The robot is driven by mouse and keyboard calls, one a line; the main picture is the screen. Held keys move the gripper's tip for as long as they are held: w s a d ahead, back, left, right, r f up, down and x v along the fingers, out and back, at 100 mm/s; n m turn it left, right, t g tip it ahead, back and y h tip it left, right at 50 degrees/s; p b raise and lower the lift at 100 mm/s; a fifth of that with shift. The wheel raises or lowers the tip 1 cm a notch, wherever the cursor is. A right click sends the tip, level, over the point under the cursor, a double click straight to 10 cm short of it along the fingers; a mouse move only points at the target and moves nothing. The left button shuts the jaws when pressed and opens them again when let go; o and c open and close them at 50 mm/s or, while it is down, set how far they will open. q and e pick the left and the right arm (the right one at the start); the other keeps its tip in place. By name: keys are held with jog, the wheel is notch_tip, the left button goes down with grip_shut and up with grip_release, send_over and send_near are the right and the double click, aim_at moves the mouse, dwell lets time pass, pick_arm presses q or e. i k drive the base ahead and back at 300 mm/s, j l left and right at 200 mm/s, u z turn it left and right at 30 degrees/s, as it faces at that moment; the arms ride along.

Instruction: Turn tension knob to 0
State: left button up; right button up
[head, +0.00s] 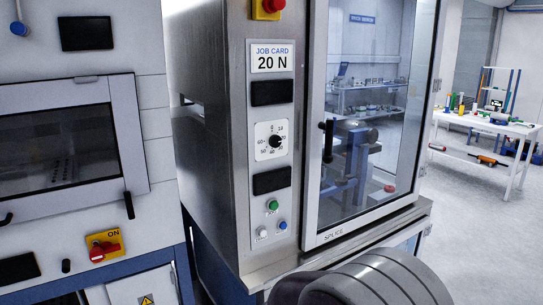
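The tension knob (275,142) is a small black knob on a white dial plate (262,153) with numbers around it. The plate is on the steel front panel of the splice cabinet, left of its glass door. The knob's mark seems to point to the right side of the dial, but it is too small to read for sure. A job card (272,57) above reads 20 N. Neither of my grippers is in view. A grey rounded link of my arm shows at the bottom, below the cabinet's door.
A red emergency button (271,6) is above the job card. Green (272,205), white (262,234) and blue (282,225) buttons are below the knob. The glass door (365,110) has a black handle (327,141) jutting out close to the knob's right.

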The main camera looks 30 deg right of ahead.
aim_at(275, 141)
jog(key=l+z, duration=0.15)
jog(key=z, duration=1.35)
